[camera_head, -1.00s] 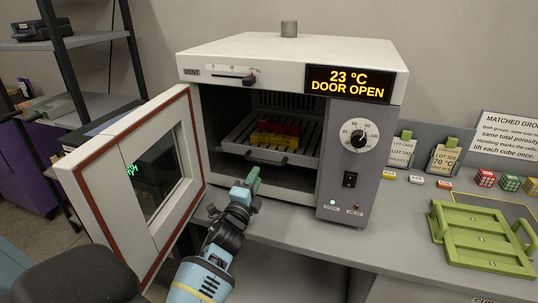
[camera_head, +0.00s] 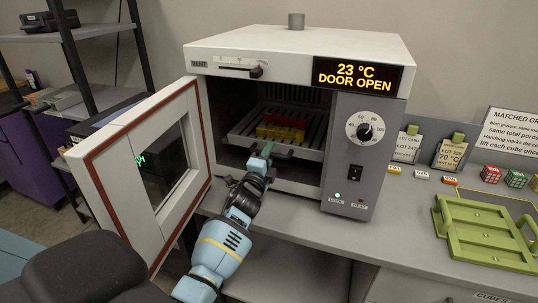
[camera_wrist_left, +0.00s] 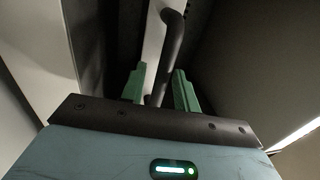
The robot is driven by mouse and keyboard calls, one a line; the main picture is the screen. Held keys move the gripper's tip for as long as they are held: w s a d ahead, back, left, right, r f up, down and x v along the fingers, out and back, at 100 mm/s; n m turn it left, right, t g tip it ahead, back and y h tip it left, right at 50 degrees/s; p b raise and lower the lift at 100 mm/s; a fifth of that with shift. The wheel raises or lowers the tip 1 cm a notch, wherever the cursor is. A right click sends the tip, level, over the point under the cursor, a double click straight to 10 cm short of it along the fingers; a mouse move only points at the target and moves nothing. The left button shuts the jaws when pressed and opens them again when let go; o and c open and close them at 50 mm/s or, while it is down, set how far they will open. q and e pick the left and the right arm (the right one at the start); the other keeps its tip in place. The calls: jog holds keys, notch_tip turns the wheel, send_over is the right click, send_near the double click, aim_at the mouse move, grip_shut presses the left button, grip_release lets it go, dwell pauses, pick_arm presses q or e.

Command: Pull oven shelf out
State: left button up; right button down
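The oven (camera_head: 300,50) stands on the bench with its door (camera_head: 150,160) swung open to the left. Its display reads 23 °C, DOOR OPEN. The slatted metal shelf (camera_head: 313,138) is inside the chamber, with red and yellow blocks (camera_head: 283,128) on it. My left gripper (camera_head: 266,150) is at the shelf's front edge, mostly hiding the dark handle. In the left wrist view, the handle (camera_wrist_left: 172,45) runs down between the two green fingers (camera_wrist_left: 160,75), which stand apart with gaps beside it. My right gripper is not in view.
A green rack (camera_head: 485,235) lies on the bench at right, with small patterned cubes (camera_head: 490,174) and label cards behind it. The oven's control panel is right of the opening. The open door stands close to the left of my left arm.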

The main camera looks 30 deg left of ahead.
pick_arm(q)
grip_shut()
dwell(0.5)
